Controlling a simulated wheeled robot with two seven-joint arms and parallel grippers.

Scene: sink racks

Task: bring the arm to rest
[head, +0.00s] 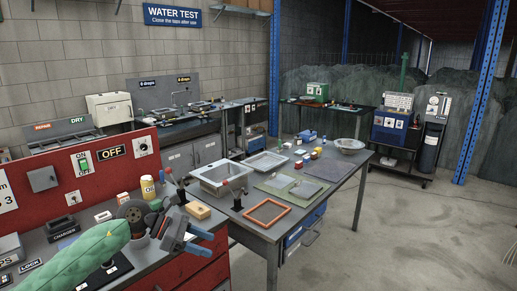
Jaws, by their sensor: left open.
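My left arm (82,258), in a green sleeve, reaches in from the lower left of the head view. Its left gripper (187,214) is over the near grey bench, with dark and blue fingers spread apart. I see nothing held between them. A small tan block (198,211) shows just behind the fingers; whether they touch it I cannot tell. My right gripper is not in view.
To the right, a table carries a metal basin (221,177), an orange-framed tray (267,213) and a bowl (350,145). The floor (410,235) at right is clear.

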